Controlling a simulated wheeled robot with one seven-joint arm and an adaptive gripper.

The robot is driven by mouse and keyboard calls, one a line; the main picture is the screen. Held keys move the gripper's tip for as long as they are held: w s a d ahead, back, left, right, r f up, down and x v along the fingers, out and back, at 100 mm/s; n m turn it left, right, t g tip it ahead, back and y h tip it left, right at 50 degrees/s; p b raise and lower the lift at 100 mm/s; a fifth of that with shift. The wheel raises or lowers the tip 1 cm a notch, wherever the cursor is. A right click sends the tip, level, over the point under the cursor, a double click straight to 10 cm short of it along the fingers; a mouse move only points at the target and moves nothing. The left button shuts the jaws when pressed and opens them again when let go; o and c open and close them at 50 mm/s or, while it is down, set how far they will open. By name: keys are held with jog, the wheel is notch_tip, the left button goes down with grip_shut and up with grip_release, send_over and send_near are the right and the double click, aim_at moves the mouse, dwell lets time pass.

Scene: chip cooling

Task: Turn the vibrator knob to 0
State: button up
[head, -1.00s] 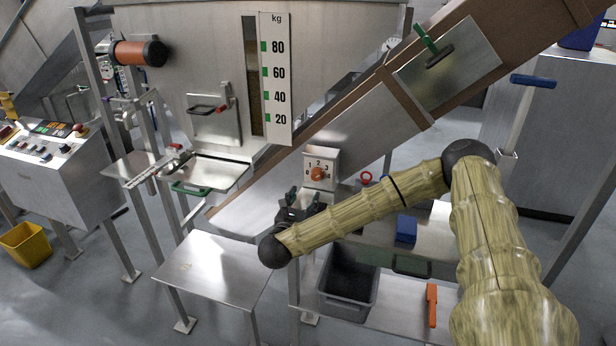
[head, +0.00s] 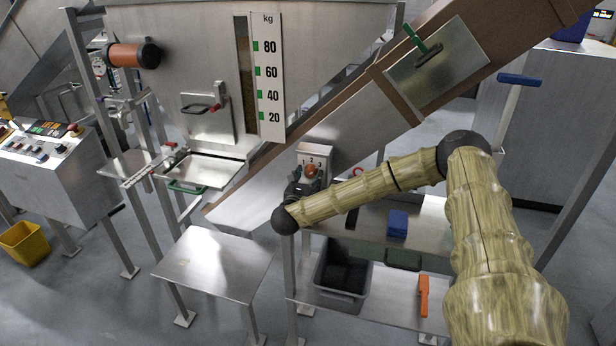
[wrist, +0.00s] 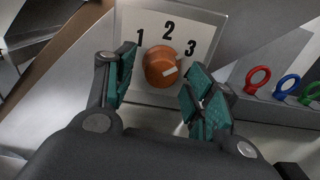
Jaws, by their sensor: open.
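The vibrator knob (head: 311,171) is a round orange knob on a small metal box under the sloping conveyor. In the wrist view the knob (wrist: 160,66) sits on a white dial plate (wrist: 195,22) marked 1, 2 and 3. Its white mark lies on the right side of its face, roughly towards the 3. The 0 is not visible there. My gripper (wrist: 163,92) is open, with a teal-padded finger on either side below the knob; I see no clear contact. In the head view my gripper (head: 303,188) is just below and left of the knob, covering the lower left of the dial.
Red, blue and green rings (wrist: 286,85) stand to the right of the dial. The brown-edged conveyor (head: 360,105) slopes close above. A shelf with a blue block (head: 397,223) lies to the right, and a dark grey bin (head: 343,274) stands below. A bare metal table (head: 215,262) is at the left.

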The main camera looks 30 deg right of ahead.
jog(key=shift+s+r, duration=0.1)
jog(key=shift+c, duration=0.4)
jog(key=c, duration=0.9)
